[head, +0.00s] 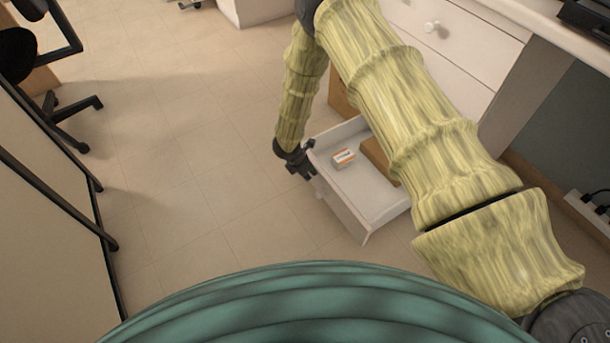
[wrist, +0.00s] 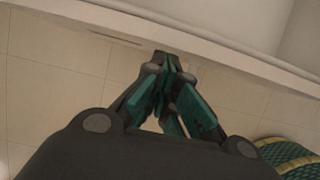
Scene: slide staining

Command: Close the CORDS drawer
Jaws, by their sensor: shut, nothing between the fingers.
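In the head view a low drawer (head: 338,209) stands pulled out from the white cabinet. Its label does not show, so I cannot tell from the pictures that it is the CORDS drawer. My gripper (head: 306,174) is shut and empty at the outer side of the drawer's front, near its far end. In the wrist view the fingertips (wrist: 168,60) are close together just below the drawer's pale rim (wrist: 200,40). I cannot tell whether they touch it. My arm hides part of the drawer and the cabinet.
Inside the drawer lie a small white and orange box (head: 343,158) and a brown block (head: 378,160). A closed white drawer with a round knob (head: 432,27) is above. Open tiled floor (head: 200,170) lies to the left. An office chair (head: 70,115) stands at the far left.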

